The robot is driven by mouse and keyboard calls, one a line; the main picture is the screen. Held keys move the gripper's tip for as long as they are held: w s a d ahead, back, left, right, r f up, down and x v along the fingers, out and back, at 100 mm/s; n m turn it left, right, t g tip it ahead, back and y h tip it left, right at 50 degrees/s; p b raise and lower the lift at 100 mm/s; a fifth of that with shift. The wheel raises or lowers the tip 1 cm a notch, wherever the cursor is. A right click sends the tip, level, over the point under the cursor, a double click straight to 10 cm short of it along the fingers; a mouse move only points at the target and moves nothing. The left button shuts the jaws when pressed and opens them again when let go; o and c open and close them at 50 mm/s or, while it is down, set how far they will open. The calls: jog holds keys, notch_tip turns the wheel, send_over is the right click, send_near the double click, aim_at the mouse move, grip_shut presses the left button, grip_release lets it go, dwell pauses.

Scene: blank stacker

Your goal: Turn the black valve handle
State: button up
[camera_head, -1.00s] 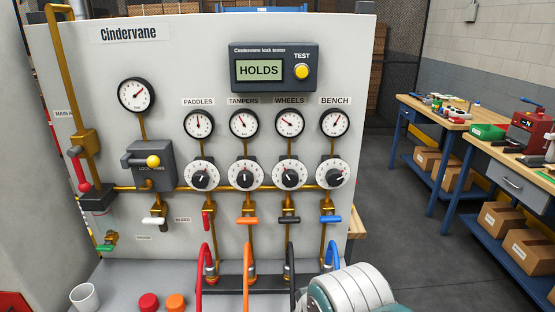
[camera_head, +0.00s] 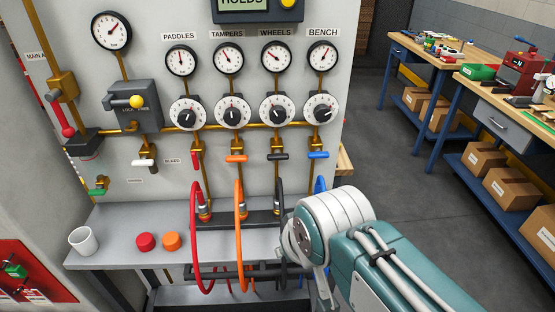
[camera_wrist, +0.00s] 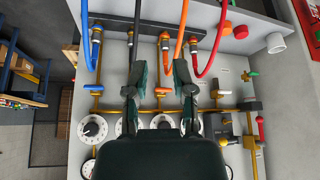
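The black valve handle (camera_head: 278,156) lies level on the brass valve in the WHEELS column, between the orange handle (camera_head: 236,158) and the blue handle (camera_head: 318,155). In the wrist view, which looks upside down, my gripper (camera_wrist: 160,70) is open with nothing between its fingers. The gap lies around the orange handle's column (camera_wrist: 163,90), and the left finger covers the black handle's place, so I cannot make the handle out there. In the head view my arm is low, right of the hoses, and the fingertips are not clear.
Red, orange, black and blue hoses loop in front of the panel; the red hose (camera_head: 193,240) and orange hose (camera_head: 239,240) hang lowest. Dials (camera_head: 277,110) sit above the valves. A white cup (camera_head: 83,241) and red and orange caps (camera_head: 146,242) stand on the shelf.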

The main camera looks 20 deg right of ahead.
jog(key=o, duration=0.5)
jog(key=shift+w+f+t, duration=0.15)
jog(key=shift+w, duration=0.4)
jog(key=shift+w+f+t, duration=0.15)
jog(key=shift+w, duration=0.35)
jog(key=shift+o, duration=0.2)
jog(key=w+d+f+m+t, duration=0.1)
jog(key=w+f+t, duration=0.2)
jog(key=w, duration=1)
jog(key=shift+t, duration=0.7)
jog(key=m+t+h, duration=0.3)
jog(key=t+h, duration=0.3)
send_near(278, 160)
jog(key=x, duration=1.1)
jog(key=shift+r, duration=0.1)
jog(key=c, duration=0.8)
